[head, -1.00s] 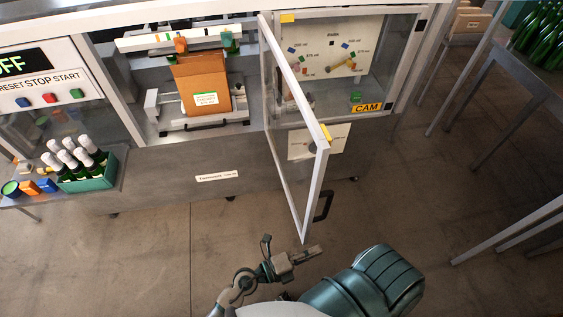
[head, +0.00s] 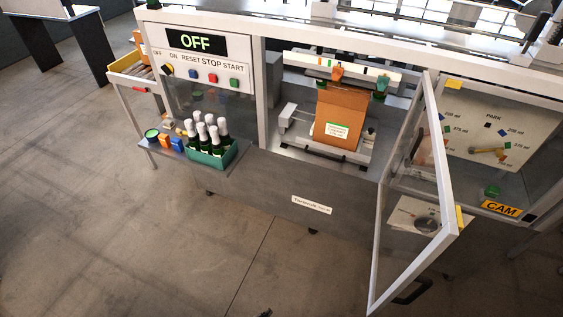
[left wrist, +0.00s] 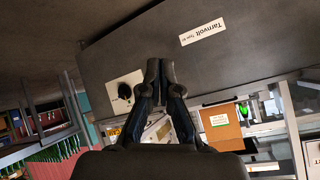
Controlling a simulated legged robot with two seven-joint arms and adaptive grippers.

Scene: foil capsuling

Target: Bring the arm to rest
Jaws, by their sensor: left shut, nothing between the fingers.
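My left gripper (left wrist: 160,68) shows in the left wrist view, its dark fingers together with nothing between them. It points at the grey lower front of the machine, which carries a white name label (left wrist: 203,32). In the head view only a small dark tip (head: 265,313) shows at the bottom edge, likely of this gripper. The rest of the left arm is out of that view. My right gripper is in neither view.
The machine's framed door (head: 445,185) stands open and juts out at right. An orange box (head: 340,108) is inside the bay. A green crate of bottles (head: 212,160) stands on a side shelf. The control panel (head: 195,42) reads OFF. The floor at left is clear.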

